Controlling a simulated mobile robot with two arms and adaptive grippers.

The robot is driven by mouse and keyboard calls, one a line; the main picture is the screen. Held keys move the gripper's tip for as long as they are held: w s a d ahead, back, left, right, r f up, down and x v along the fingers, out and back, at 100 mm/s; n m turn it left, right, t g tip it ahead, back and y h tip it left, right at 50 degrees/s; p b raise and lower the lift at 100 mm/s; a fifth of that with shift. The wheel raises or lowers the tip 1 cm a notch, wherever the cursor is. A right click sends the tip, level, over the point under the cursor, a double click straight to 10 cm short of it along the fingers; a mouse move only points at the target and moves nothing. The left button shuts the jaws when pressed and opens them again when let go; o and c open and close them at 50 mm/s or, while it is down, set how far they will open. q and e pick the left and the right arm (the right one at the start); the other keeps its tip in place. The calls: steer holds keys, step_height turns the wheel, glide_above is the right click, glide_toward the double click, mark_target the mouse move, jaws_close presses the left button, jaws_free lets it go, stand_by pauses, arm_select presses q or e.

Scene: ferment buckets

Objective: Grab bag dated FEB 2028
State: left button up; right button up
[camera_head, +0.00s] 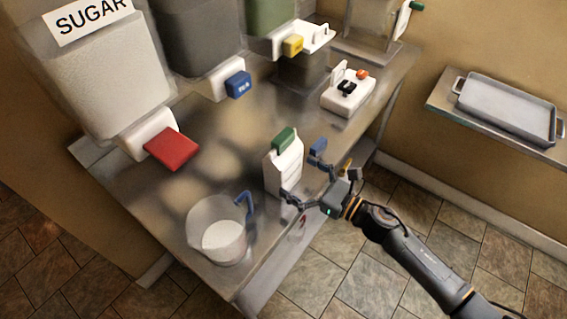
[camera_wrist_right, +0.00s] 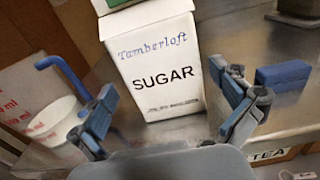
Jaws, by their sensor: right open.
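A white upright bag (camera_head: 284,168) with a green top stands near the front edge of the metal counter (camera_head: 160,205). In the right wrist view the bag (camera_wrist_right: 158,75) faces me and reads "Tamberloft SUGAR". A smaller line beneath is too small to read, so I cannot tell its date. My right gripper (camera_head: 302,178) is open, its fingers just in front of the bag on either side. In the right wrist view the gripper (camera_wrist_right: 165,88) frames the bag between blue-padded fingers, with nothing held. My left gripper is not in view.
A clear jug (camera_head: 222,240) with white contents and blue handle stands left of the bag. A blue block (camera_wrist_right: 283,75) is close beside my right finger. A large SUGAR dispenser (camera_head: 100,75) and a white scale-like device (camera_head: 347,95) stand farther back. A tray (camera_head: 508,108) is on the side shelf.

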mark_target(293, 172)
steer(key=x, duration=0.2)
steer(key=p+x, duration=0.1)
steer(key=shift+w+a+r+p, duration=0.25)
steer(key=shift+w+a+p, duration=0.05)
steer(key=shift+w+a+f, duration=0.15)
steer(key=shift+w+a, duration=0.1)
steer(key=shift+a, duration=0.1)
steer(key=shift+d, duration=0.1)
steer(key=shift+s, duration=0.1)
steer(key=c, duration=1.1)
